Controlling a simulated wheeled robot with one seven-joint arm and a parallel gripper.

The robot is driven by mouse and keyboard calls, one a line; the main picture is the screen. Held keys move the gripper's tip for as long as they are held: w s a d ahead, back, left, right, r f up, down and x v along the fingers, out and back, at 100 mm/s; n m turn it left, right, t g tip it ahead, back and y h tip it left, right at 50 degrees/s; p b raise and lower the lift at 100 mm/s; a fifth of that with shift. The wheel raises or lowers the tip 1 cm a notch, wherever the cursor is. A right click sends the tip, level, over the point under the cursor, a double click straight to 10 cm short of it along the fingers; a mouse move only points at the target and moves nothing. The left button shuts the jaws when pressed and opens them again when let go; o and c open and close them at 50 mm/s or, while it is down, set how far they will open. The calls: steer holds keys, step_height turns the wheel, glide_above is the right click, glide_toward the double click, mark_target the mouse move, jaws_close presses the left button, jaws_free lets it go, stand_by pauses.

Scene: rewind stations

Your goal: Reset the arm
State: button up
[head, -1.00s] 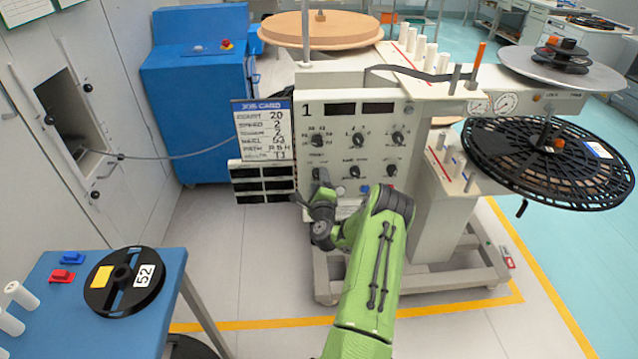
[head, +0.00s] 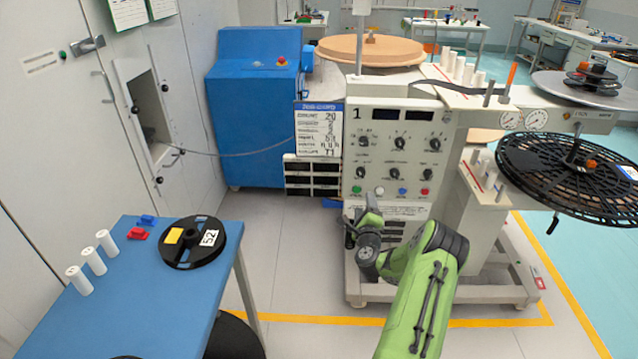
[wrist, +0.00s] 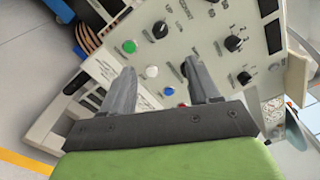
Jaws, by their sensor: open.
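My green arm reaches toward the front of the rewind machine (head: 398,115), marked 1. My gripper (head: 350,228) is in front of the machine, below its control panel (head: 385,160). In the wrist view my gripper (wrist: 163,80) is open, with its two grey fingers apart and nothing between them. Beyond the fingers the panel (wrist: 205,40) shows tilted, with a green button (wrist: 129,46), a white button (wrist: 151,71), a blue button (wrist: 169,91) and black knobs. A red button (head: 425,190) shows at the panel's lower right.
A blue table (head: 150,285) at left carries a black reel marked 52 (head: 192,243), white cylinders (head: 94,261) and small red and blue parts. A black spoked reel (head: 540,185) juts out at right. A cable (head: 220,155) runs from the wall opening to the machine. Floor between table and machine is clear.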

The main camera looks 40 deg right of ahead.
steer(key=w+a+r+n+t+y+p, duration=0.25)
steer(key=w+a+r+n+y, duration=0.45)
steer(key=w+a+r+n, duration=0.45)
steer(key=s+a+r+n+g+y+p, duration=0.1)
steer(key=a+r+n+y, duration=0.3)
steer(key=a, duration=0.6)
steer(key=s+a+r+n+g+y+p, duration=0.1)
steer(key=a+r+n+g+y, duration=0.1)
steer(key=a+r+n, duration=0.6)
steer(key=s+a+r+n+g+p, duration=0.3)
steer(key=s+a+r+n+g, duration=0.1)
steer(key=s+a, duration=1)
steer(key=s+a+r+n+g+p, duration=0.1)
steer(key=s+n, duration=0.1)
steer(key=s, duration=0.7)
steer(key=s+a+r+n+g+p, duration=0.1)
steer(key=s+a+n+p, duration=0.1)
steer(key=s, duration=0.8)
steer(key=shift+s+a+r+g, duration=0.2)
steer(key=shift+s+a+g, duration=0.05)
steer(key=shift+s+g, duration=0.1)
